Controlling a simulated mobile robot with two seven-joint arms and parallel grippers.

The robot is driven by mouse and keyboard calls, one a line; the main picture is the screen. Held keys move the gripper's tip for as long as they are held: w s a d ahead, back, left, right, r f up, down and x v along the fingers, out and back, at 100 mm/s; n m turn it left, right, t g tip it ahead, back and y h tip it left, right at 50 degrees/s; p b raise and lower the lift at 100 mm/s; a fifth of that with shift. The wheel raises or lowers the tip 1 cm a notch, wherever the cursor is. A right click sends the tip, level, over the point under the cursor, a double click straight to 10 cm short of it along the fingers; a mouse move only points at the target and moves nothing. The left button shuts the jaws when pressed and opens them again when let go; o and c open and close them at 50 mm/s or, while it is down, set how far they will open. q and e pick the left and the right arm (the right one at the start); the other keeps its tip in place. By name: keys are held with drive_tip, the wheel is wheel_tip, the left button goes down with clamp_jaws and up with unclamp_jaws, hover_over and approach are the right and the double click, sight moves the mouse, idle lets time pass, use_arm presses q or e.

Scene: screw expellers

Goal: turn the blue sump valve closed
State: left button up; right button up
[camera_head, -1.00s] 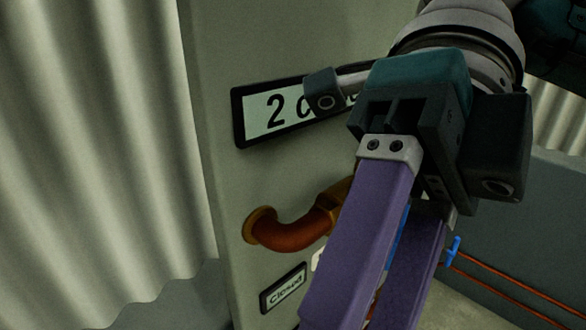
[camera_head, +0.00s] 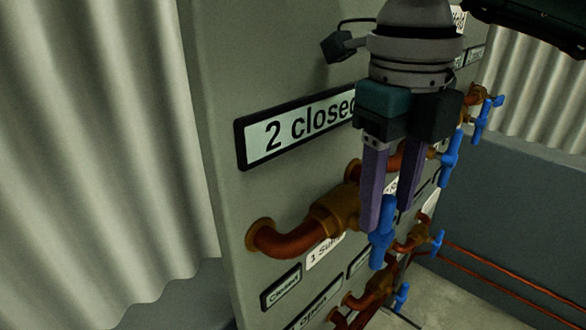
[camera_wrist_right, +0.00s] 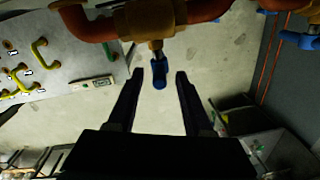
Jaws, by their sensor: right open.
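The sump valve has a brass body (camera_head: 337,211) on a copper pipe, with a white label below reading "1 Sum…", partly hidden. Its blue handle (camera_head: 381,240) hangs roughly upright below and right of the body. My right gripper (camera_head: 389,216) is open, fingers pointing down, with its fingertips beside the handle's upper part in the head view. In the right wrist view the blue handle (camera_wrist_right: 159,72) shows between the two open fingertips (camera_wrist_right: 159,74). Whether the fingers touch it I cannot tell. My left gripper is not in view.
A panel sign (camera_head: 295,128) reads "2 closed". A "Closed" plate (camera_head: 281,287) and an "Open" plate (camera_head: 312,303) sit below the valve. More blue-handled valves, such as one upper right (camera_head: 450,157) and one lower right (camera_head: 437,240), stand close by.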

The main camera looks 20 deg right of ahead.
sight(382, 231)
drive_tip(key=shift+f+p, duration=0.4)
drive_tip(key=shift+f, duration=1.45)
drive_tip(key=shift+d, duration=0.1)
clamp_jaws()
